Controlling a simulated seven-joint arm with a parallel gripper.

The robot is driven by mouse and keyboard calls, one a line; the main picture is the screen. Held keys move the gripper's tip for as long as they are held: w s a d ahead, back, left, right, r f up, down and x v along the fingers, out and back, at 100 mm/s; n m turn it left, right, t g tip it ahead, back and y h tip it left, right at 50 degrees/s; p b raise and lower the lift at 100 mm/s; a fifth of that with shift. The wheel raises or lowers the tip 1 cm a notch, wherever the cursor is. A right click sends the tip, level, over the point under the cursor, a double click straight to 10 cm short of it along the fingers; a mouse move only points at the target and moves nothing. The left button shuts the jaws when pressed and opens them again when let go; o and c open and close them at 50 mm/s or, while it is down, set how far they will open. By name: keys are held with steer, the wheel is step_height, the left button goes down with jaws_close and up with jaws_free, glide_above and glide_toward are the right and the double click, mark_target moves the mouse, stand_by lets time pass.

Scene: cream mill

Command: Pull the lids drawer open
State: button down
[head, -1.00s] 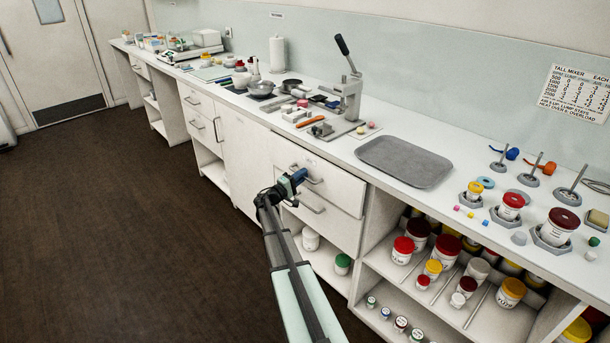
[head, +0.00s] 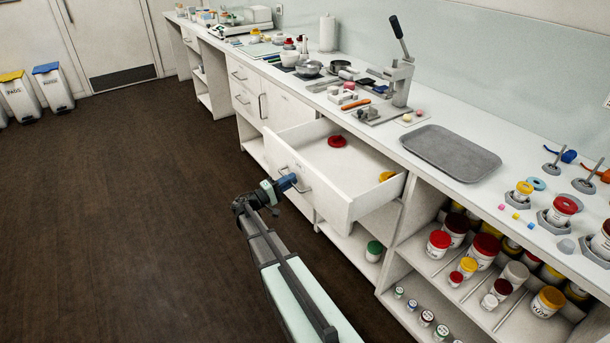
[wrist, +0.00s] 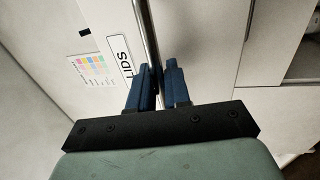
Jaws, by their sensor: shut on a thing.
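The lids drawer (head: 322,201) is pulled out from the counter, and its inside shows. A red lid (head: 337,141) lies toward the back of it and a yellow lid (head: 386,176) lies at its right side. My gripper (head: 292,182) is at the drawer front, shut on the bar handle (head: 304,182). In the wrist view the blue fingers (wrist: 160,84) stand on either side of the metal handle (wrist: 151,40). The label reading "LIDS" (wrist: 126,62) is on the drawer front beside them.
The counter above holds a grey tray (head: 450,152) and a lever press (head: 402,70). Open shelves with several lidded jars (head: 486,248) are to the right of the drawer. The dark floor (head: 130,200) to the left is clear, with bins (head: 20,95) far off.

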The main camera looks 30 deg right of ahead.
steer(key=shift+a, duration=2.65)
steer(key=c, duration=1.3)
jaws_free()
steer(key=shift+c, duration=0.2)
steer(key=a+f, duration=0.2)
steer(key=a, duration=1.1)
steer(key=shift+a+f, duration=0.3)
